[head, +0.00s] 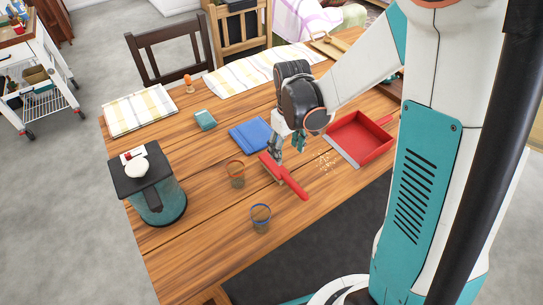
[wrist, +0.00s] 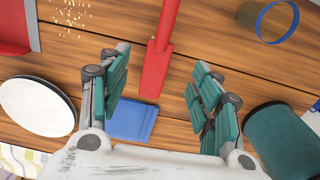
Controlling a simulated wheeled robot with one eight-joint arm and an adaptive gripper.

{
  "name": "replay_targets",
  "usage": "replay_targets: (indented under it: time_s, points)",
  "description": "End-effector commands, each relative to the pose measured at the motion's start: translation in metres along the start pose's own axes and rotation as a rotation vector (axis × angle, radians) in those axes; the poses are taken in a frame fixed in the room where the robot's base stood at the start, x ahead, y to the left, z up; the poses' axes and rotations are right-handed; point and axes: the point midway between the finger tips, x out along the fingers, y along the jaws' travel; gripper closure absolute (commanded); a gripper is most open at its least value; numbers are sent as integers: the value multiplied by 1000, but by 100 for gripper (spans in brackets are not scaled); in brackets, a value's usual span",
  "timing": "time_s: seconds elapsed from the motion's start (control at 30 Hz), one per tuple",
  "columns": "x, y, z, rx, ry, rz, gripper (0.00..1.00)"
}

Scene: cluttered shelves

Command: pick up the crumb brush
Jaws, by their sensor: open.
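The red crumb brush (head: 292,186) lies on the wooden table, its handle toward the near edge and its wider head toward the blue cloth. My gripper (head: 287,146) is above the head end of the brush, with its fingers pointing down. In the wrist view the brush (wrist: 155,72) runs between the spread fingers of my gripper (wrist: 161,60), with gaps on both sides. The gripper is open and holds nothing. The brush's bristles are hidden beneath it.
A red dustpan (head: 366,138) lies to the right, with crumbs (head: 326,162) beside it. A folded blue cloth (head: 250,134) lies behind. A teal-and-dark appliance (head: 160,200) stands at the left.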

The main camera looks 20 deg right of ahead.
Motion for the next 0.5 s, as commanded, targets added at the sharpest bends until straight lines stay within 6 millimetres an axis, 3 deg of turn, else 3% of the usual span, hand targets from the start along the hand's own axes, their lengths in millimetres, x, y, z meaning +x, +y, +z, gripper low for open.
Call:
replay_targets:
  time_s: [0.5]
  points:
    - [81, 0, 0, -2, -5, -2, 42]
